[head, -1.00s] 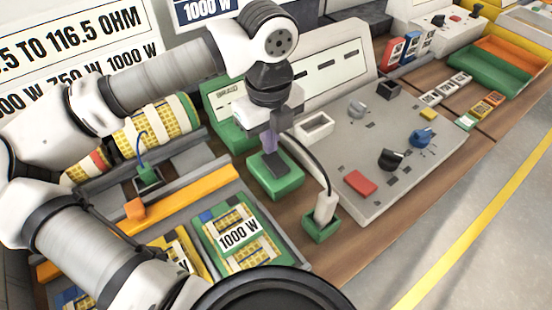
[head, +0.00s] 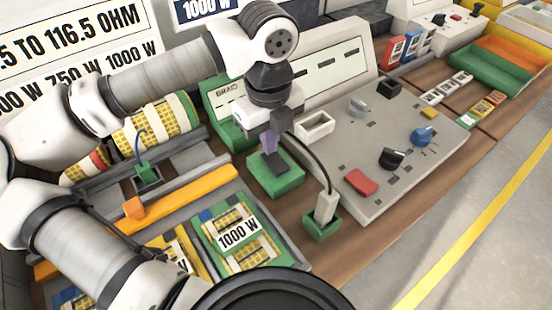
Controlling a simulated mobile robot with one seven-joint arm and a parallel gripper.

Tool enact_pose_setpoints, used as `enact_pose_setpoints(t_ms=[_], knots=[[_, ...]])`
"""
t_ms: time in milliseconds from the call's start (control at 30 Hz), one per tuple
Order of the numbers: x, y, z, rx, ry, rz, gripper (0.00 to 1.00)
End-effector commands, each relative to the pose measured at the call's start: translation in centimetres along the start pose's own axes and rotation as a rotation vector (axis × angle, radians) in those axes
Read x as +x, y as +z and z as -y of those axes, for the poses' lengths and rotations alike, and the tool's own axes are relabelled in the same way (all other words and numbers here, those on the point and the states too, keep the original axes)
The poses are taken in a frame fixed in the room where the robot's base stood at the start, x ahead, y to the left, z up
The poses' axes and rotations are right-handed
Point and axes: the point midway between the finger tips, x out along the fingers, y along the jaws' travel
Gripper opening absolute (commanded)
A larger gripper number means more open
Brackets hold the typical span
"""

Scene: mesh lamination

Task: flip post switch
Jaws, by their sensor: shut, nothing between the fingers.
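My gripper (head: 268,148) points down over a small green block (head: 287,187) just left of the grey control panel (head: 345,205). The gripper is shut and empty. A purple upright piece and a dark piece show at the fingertips, over the top of the green block. I cannot tell whether these are finger parts or a post or lever on the block, nor whether the gripper touches it. No label marks a post switch.
A pale plug with a black cable (head: 325,207) stands in a green holder (head: 318,232) close to the right of my gripper. A "1000 W" tray (head: 262,255) lies in front. An orange bar (head: 195,190) lies to the left. Bare wooden bench shows along the front edge.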

Motion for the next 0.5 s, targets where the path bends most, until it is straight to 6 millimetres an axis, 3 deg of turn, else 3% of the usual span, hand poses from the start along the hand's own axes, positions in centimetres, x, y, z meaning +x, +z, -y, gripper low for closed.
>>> enact_pose_setpoints(t_ms=[500], knots=[[0.79,0.01,0.00,0.000,0.000,0.000,0.00]])
